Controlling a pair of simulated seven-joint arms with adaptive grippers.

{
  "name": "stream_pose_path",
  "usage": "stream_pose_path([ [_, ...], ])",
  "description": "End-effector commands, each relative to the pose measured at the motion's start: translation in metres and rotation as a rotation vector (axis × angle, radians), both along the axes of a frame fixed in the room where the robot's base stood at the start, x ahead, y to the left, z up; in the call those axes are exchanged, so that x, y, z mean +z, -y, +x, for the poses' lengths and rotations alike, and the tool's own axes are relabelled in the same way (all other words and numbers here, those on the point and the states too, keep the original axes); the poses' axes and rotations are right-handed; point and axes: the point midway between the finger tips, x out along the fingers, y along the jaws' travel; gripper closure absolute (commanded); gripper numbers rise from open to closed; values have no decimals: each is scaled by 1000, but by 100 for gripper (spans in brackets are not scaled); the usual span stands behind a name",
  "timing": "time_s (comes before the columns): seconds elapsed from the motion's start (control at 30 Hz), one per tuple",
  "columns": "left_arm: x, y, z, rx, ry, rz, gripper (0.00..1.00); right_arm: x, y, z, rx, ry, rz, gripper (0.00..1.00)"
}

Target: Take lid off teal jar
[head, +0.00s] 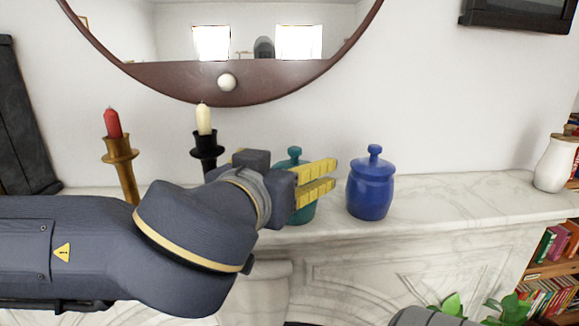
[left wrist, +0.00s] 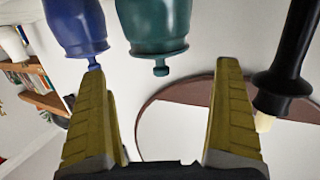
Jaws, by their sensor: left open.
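The teal jar (head: 302,214) stands on the marble mantel, partly hidden behind my left gripper in the head view. Its teal lid (head: 294,158) with a round knob is on it. My left gripper (head: 331,176) is open, its yellow fingers pointing right in front of the jar. In the left wrist view, which is upside down, the teal jar (left wrist: 152,25) and its lid knob (left wrist: 161,69) appear between and beyond the two spread fingers. Nothing is held. My right gripper is not in view.
A blue lidded jar (head: 370,188) stands just right of the teal one. Left are a black holder (head: 206,148) with a cream candle and a gold holder (head: 122,165) with a red candle.

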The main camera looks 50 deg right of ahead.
Motion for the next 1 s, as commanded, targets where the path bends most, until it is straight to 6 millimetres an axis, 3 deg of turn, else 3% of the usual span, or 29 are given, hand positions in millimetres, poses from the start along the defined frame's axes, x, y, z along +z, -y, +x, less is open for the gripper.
stream_pose_path([
  [0.27,-1,12,5,1,1,0,1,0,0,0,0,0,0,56],
  [0.6,-4,47,21,2,1,1,1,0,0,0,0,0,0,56],
  [1.0,-6,53,23,0,0,0,4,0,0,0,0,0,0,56],
])
